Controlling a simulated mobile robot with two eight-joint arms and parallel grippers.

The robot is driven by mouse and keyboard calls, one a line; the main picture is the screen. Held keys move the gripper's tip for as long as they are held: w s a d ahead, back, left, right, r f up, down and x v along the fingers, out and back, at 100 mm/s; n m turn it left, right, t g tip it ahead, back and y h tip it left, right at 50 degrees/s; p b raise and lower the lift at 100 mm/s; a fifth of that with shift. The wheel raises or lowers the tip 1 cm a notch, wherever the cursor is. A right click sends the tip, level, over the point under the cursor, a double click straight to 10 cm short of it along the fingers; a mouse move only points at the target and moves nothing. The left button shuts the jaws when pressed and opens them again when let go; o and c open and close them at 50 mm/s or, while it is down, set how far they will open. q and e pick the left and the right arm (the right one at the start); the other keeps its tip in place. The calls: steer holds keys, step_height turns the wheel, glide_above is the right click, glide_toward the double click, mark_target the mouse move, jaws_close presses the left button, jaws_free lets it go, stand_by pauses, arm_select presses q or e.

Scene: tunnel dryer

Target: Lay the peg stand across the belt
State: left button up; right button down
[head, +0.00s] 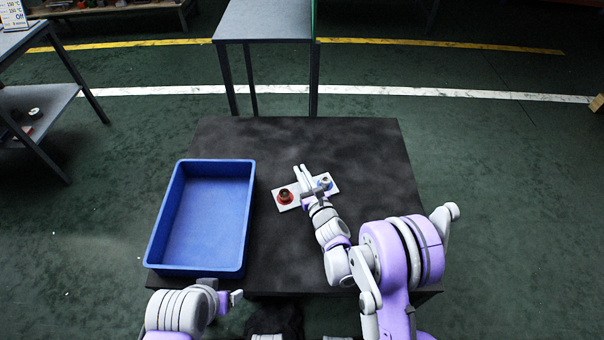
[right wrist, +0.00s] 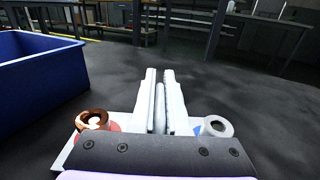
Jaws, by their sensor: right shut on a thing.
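The peg stand (head: 299,200) is a pale flat plate on the dark surface, just right of the blue tray. It carries a red part with a coppery ring (head: 285,196) at its left end and a blue part with a grey ring (head: 324,182) at its right. My right gripper (head: 302,174) is over its middle. In the right wrist view, the fingers (right wrist: 160,100) are closed on a thin upright part of the stand (right wrist: 160,108). Whether the plate touches the surface is unclear. My left gripper (head: 232,298) is at the near edge, apart from the stand; its opening is unclear.
A blue tray (head: 248,205), empty, fills the left of the dark table (head: 350,140). I cannot tell a separate belt. Free room lies behind and right of the stand. A grey table (head: 265,22) stands beyond, and a shelf table (head: 45,92) stands at the left.

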steer(key=shift+r, duration=0.1)
steer(key=shift+f, duration=0.2)
steer(key=c, duration=0.9)
jaws_free()
steer(key=shift+r, duration=0.1)
